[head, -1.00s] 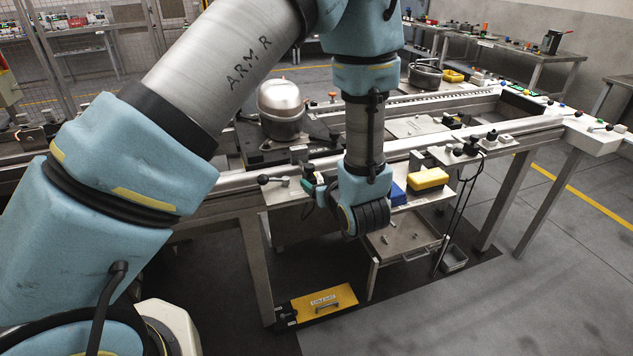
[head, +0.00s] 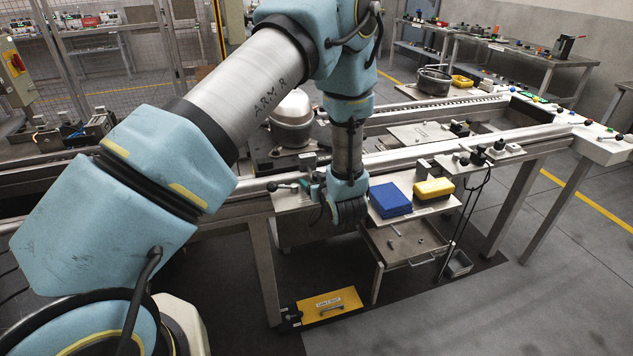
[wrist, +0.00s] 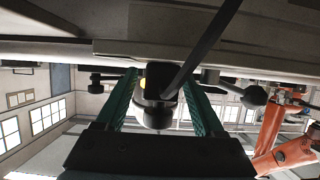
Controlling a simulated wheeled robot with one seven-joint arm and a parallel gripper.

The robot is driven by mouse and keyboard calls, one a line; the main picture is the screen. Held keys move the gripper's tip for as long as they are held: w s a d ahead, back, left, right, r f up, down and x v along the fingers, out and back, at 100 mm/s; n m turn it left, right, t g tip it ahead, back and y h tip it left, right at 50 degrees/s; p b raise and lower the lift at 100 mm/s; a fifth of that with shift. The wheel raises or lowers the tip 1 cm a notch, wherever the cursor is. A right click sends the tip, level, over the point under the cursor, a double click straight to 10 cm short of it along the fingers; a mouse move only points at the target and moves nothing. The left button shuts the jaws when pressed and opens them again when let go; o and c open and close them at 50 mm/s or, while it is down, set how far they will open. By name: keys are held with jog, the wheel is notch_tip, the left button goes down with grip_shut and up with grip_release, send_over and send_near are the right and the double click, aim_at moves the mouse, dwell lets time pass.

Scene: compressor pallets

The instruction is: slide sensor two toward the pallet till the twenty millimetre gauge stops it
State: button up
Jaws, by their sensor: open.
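My gripper (wrist: 160,80) shows in the wrist view with two green fingers apart. Between them is a dark, rounded sensor-like body (wrist: 158,112) with a yellow spot; I cannot tell whether the fingers touch it or read which sensor it is. A dark cable or rod runs from it to the upper right. In the head view my forearm and wrist hide the fingertips, at the rail's front edge. The dark pallet (head: 262,160) lies behind the rail, carrying a silver domed compressor (head: 292,120). I cannot make out the twenty millimetre gauge.
A black lever handle (head: 275,185) is left of my wrist. An open drawer (head: 400,245) hangs below.

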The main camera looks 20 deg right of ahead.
jog(key=shift+c, duration=0.2)
grip_shut()
dwell(0.6)
